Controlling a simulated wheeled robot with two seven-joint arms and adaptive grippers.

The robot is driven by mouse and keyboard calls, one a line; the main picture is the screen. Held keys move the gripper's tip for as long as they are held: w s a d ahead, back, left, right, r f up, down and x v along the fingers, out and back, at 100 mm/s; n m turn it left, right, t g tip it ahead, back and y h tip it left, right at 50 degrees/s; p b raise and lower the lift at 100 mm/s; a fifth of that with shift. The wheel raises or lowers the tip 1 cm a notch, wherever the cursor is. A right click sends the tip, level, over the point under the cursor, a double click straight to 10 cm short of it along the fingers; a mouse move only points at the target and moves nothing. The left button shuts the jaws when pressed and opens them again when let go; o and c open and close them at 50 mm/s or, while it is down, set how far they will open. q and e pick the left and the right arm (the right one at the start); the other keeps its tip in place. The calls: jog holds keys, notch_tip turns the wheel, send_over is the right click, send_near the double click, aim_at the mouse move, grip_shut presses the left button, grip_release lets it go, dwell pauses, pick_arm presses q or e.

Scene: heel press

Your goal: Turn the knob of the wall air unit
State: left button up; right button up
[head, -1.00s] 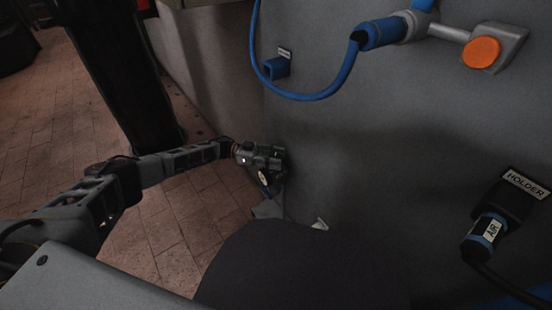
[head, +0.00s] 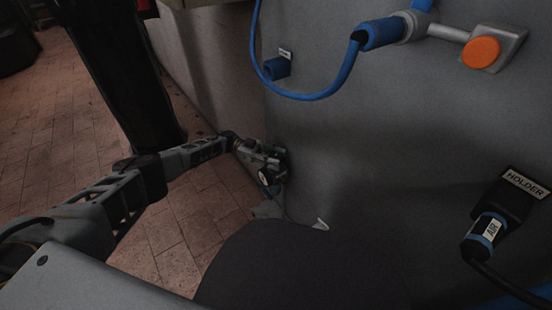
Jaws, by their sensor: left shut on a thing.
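My left gripper (head: 271,158) reaches in from the left to the grey panel. Its jaws are shut on a small part of the wall air unit, which appears to be the knob; the fingers mostly hide it. A little of the unit, with a round pale gauge-like face (head: 264,175), shows just below the gripper. The knob's own angle cannot be made out at this size. My right gripper is out of view.
The grey panel (head: 400,130) fills the right side. A blue hose (head: 340,80) loops above the gripper, by a blue socket (head: 277,68). An orange round button (head: 481,53) is at upper right. A black holder (head: 510,200) with an AIR-labelled connector (head: 487,232) is at lower right.

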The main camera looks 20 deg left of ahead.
pick_arm(q)
jog(key=shift+w+a+m+g, duration=0.3)
jog(key=shift+m+g, duration=0.2)
jog(key=shift+g, duration=0.1)
jog(key=shift+s+d+r+m+g, duration=0.2)
jog(key=shift+d+m+g, duration=0.1)
jog(key=shift+g, duration=0.1)
dwell(0.6)
jog(key=o, duration=1)
jog(key=shift+o, duration=0.2)
jog(key=shift+f, duration=0.15)
jog(key=shift+s+a, duration=0.1)
jog(key=shift+a, duration=0.05)
